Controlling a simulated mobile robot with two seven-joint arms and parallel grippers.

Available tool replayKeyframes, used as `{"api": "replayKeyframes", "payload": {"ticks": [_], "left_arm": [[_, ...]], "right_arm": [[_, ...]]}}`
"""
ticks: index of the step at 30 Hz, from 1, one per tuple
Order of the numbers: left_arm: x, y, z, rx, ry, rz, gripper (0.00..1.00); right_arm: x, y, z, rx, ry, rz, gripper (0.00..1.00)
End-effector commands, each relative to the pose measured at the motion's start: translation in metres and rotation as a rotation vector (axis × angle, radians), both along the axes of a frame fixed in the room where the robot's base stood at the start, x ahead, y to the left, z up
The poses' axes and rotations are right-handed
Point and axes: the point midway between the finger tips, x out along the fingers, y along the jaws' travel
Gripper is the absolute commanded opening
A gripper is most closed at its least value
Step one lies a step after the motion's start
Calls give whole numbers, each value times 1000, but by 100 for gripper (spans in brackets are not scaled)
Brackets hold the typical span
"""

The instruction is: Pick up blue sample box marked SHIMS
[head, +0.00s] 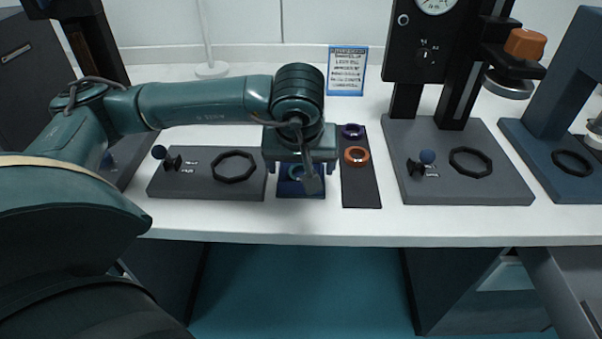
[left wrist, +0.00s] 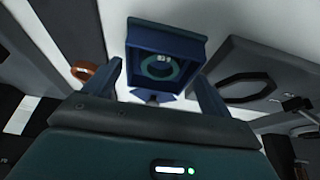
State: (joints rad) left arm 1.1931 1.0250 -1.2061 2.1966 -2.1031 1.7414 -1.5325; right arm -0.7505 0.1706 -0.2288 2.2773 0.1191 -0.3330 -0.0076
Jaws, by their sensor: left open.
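The blue sample box (head: 288,189) sits on the white table near its front edge, mostly hidden under my left gripper in the head view. In the left wrist view the blue box (left wrist: 165,83) shows as an open square tray with a teal ring (left wrist: 160,67) inside. I cannot read a SHIMS mark on it. My left gripper (left wrist: 160,78) is open, with one finger on each side of the box. I cannot tell whether the fingers touch it. In the head view the left gripper (head: 300,180) points down over the box. My right gripper is not in view.
A dark strip (head: 361,190) with a purple ring (head: 352,131) and an orange ring (head: 356,156) lies right of the box. A grey plate (head: 195,187) with a black ring lies left. A grey instrument base (head: 470,185) stands farther right.

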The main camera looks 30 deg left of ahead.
Motion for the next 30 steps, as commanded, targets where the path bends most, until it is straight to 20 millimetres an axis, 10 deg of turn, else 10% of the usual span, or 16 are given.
{"api": "replayKeyframes", "payload": {"ticks": [10, 24, 30], "left_arm": [[3, 2, -9, 0, 0, -1, 83], [3, 2, -9, 0, 0, -1, 44], [3, 2, -8, -1, -2, -1, 42]], "right_arm": [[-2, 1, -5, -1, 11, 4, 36], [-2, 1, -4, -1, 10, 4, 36], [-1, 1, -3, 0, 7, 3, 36]]}}
